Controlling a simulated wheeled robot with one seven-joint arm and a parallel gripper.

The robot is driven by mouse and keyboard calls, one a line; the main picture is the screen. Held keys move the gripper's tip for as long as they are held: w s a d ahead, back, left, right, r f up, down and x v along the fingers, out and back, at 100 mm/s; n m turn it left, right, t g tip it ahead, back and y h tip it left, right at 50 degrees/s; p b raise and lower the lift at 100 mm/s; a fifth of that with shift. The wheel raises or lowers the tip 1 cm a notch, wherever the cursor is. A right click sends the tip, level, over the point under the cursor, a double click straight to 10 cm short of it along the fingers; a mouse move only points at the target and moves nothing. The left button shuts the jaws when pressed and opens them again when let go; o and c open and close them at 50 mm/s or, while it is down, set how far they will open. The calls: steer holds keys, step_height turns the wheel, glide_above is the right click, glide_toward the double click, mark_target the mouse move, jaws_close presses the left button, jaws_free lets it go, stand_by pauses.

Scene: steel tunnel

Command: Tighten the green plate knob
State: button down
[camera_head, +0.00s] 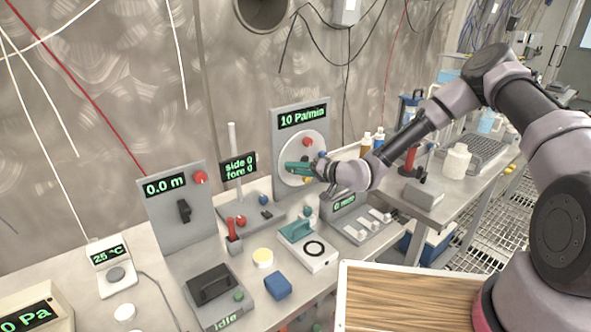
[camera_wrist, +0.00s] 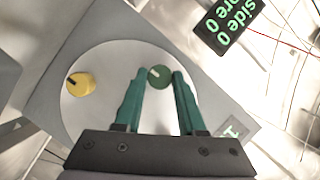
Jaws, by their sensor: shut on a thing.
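The green knob (camera_wrist: 158,76) sits on a round white plate (camera_wrist: 105,60) in the wrist view, with a light mark on its face. My gripper (camera_wrist: 160,82) has its teal fingers on either side of the knob, shut on it. In the head view, my gripper (camera_head: 300,168) reaches the white plate (camera_head: 291,149) from the right, and the green knob is hidden behind the fingers. The plate is on an upright grey panel (camera_head: 280,123) with a display (camera_head: 303,117) reading "10 Pa/min".
A yellow knob (camera_wrist: 82,84) and a red knob (camera_head: 308,142) are on the same plate. A "side 0 fore 0" display (camera_head: 238,165) stands left of the panel. A grey box with switches (camera_head: 362,218) stands below my gripper. A wooden-topped tray (camera_head: 410,300) is in front.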

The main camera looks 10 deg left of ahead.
stand_by(0.4)
steer(key=c, duration=0.5)
jaws_free()
steer(key=shift+d, duration=0.1)
steer(key=v, duration=1)
steer(key=shift+s+d, duration=0.15)
steer(key=shift+d, duration=0.2)
steer(key=shift+d, duration=0.1)
